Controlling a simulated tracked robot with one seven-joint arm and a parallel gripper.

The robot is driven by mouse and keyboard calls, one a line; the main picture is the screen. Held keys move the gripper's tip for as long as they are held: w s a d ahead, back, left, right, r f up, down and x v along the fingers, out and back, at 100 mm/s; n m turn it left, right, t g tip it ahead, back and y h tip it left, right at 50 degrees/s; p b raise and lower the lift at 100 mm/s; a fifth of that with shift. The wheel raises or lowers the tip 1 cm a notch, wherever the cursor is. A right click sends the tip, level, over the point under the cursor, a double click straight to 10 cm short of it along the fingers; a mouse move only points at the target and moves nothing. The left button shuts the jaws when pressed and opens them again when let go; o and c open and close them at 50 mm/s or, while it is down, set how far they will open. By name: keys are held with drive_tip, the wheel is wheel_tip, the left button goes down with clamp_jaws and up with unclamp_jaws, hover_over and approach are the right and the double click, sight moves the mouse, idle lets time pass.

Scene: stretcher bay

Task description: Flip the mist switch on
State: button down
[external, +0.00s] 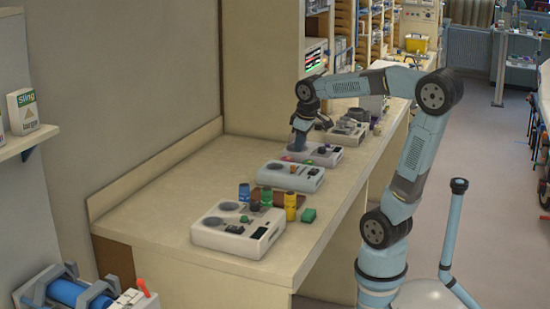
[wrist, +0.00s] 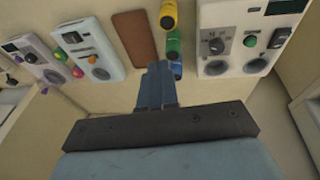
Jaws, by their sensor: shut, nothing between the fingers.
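My gripper (external: 298,146) points down over the bench among the control boxes; its two blue fingers are together and empty in the wrist view (wrist: 157,85). A near white control box (external: 230,226) has dials, a green knob and dark switches; it appears to be the box at right in the wrist view (wrist: 235,38). A middle box (external: 290,176) and a farther box (external: 324,153) stand behind it, the farther one close to my gripper. No label is readable, so I cannot tell which switch is the mist switch or how it is set. Contact is unclear.
Blue (external: 244,192), green and yellow (external: 290,207) cylinders stand near a brown board (wrist: 134,37). A green block (external: 308,215) lies near the bench's front edge. The bench (external: 165,200) is clear at left; a wall runs behind it.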

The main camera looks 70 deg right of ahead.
drive_tip(key=w+d+g, duration=0.1)
drive_tip(key=w+d, duration=0.3)
drive_tip(key=d, duration=0.3)
drive_tip(key=g+y, duration=0.2)
drive_tip(key=y, duration=0.1)
hover_over(312, 171)
drive_tip(key=d, duration=0.3)
wheel_tip(312, 171, down, 6)
drive_tip(key=shift+w+r, duration=0.1)
drive_tip(key=shift+r, duration=0.05)
drive_tip(key=shift+a, duration=0.1)
drive_tip(key=f, duration=0.4)
drive_tip(key=a+f, duration=0.1)
drive_tip(key=f, duration=0.4)
drive_tip(key=a+f, duration=0.1)
drive_tip(key=f, duration=0.3)
drive_tip(key=shift+f, duration=0.4)
drive_tip(key=shift+a, duration=0.1)
